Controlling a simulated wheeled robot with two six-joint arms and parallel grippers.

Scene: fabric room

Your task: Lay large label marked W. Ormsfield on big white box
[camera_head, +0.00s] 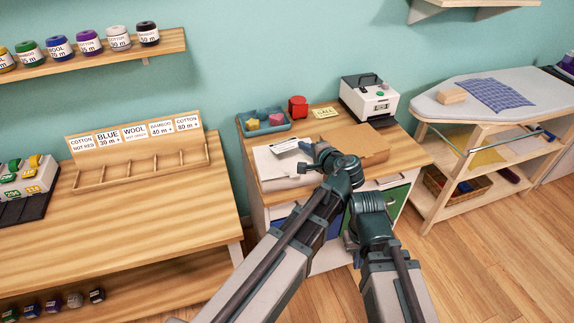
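A big white box (270,172) lies at the left front of the small cabinet's top. A white label (284,146) with tiny print, too small to read, is over the box's back part, beside my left gripper. I cannot tell whether it touches the box. My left gripper (308,152) is over the box's right side, its fingers at the label's right edge. Whether they grip the label is unclear. My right gripper (352,240) is low in front of the cabinet, mostly hidden by its own wrist; its fingers cannot be made out.
A brown cardboard box (362,146) lies right of the white box. Behind are a blue tray (264,124), a red object (298,106), a yellow note (325,112) and a label printer (370,98). A wooden table (120,225) stands left, an ironing station (490,100) right.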

